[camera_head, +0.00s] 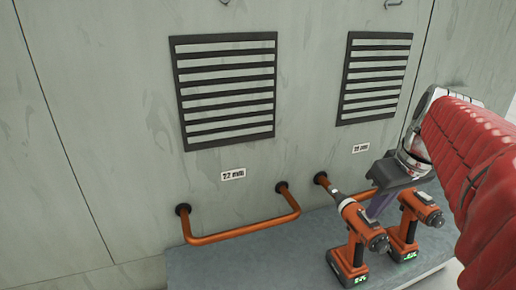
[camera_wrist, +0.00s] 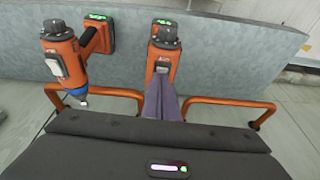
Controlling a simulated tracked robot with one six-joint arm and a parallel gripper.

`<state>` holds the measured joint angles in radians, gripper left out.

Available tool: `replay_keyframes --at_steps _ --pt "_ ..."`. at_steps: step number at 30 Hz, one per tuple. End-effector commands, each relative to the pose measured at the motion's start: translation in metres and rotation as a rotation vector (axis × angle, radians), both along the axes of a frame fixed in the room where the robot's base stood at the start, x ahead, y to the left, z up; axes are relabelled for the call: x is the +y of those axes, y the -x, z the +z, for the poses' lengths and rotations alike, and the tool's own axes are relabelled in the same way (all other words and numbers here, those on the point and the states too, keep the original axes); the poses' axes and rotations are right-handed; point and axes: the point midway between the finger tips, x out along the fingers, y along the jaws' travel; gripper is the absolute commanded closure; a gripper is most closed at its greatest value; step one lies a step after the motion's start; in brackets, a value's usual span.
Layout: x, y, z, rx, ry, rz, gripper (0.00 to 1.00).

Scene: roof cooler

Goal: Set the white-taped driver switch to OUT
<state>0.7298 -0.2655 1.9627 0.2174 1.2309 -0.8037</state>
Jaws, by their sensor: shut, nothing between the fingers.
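One orange and black cordless driver (camera_head: 356,231) stands on its battery at the left of the pair. Its bit points toward the wall; it appears at the right of the wrist view (camera_wrist: 165,50). The second driver (camera_head: 410,226) stands to its right and appears at the left of the wrist view (camera_wrist: 66,52). A white patch shows on this one's side in the wrist view; I cannot tell if it is tape or a switch. My gripper (camera_head: 374,211) is shut and empty. In the wrist view its purple fingers (camera_wrist: 170,92) overlap the first driver's front; contact is unclear.
Both drivers stand on a grey ledge (camera_head: 235,268) against a pale wall (camera_head: 110,110) with slatted vents (camera_head: 226,90). Orange pipe rails (camera_head: 245,231) stick out behind them. A "77 mm" label (camera_head: 233,174) is above the left rail. The ledge's left part is clear.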

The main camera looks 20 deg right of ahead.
Motion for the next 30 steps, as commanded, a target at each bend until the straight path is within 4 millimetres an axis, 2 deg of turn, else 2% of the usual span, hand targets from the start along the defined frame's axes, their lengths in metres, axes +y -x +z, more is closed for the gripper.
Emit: replay_keyframes --at_steps 9,21,26,30 --pt "0.001 -0.01 0.003 0.001 0.0 0.002 1.0" --pt "0.001 -0.011 0.005 0.0 0.0 0.003 1.0" --pt "0.001 -0.011 0.016 -0.002 0.001 0.004 1.0" --pt "0.002 -0.009 0.035 -0.002 0.002 0.006 1.0"
